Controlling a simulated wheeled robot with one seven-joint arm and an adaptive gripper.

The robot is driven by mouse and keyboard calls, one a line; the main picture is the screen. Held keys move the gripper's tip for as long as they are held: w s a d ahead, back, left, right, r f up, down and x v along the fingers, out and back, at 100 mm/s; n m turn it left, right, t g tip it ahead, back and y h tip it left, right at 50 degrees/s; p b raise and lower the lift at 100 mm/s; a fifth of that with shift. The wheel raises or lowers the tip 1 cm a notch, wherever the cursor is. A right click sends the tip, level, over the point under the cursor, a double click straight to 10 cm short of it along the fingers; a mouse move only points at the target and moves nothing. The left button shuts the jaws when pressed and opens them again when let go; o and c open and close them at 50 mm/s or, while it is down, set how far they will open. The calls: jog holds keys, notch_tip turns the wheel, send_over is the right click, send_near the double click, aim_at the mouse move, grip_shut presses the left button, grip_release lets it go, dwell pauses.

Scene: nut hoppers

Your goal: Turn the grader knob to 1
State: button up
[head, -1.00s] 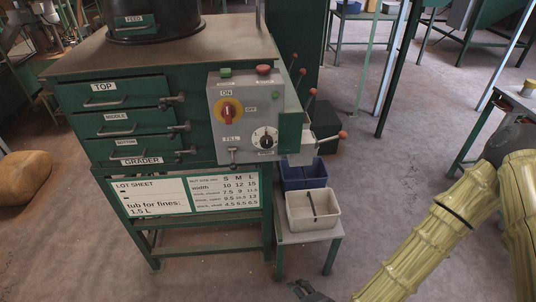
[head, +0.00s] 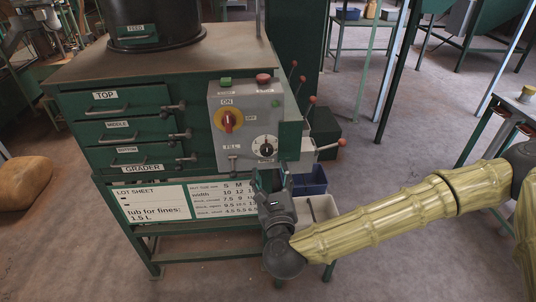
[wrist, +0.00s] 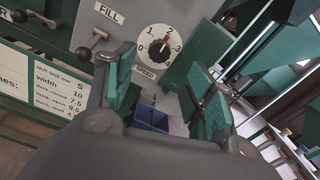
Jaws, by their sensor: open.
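My gripper (head: 268,180) is just below the panel's lower edge, under the knob. In the wrist view my gripper (wrist: 162,62) is open and empty, with the knob beyond and between its green-padded fingers, apart from them.
The grey panel (head: 240,108) also carries a red-and-yellow ON/OFF switch (head: 228,120), red and green buttons, and a FILL lever (head: 233,163). Red-knobbed levers (head: 312,100) stick out at its right. A blue bin (head: 310,181) and a white bin (head: 322,208) stand below.

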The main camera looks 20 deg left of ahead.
aim_at(267, 152)
jog(key=p+x, duration=0.1)
jog(key=x, duration=0.7)
jog(key=shift+w+a+p, duration=0.2)
jog(key=shift+w+p, duration=0.1)
jog(key=shift+p, duration=0.1)
jog(key=shift+c, duration=0.2)
jog(key=c, duration=1)
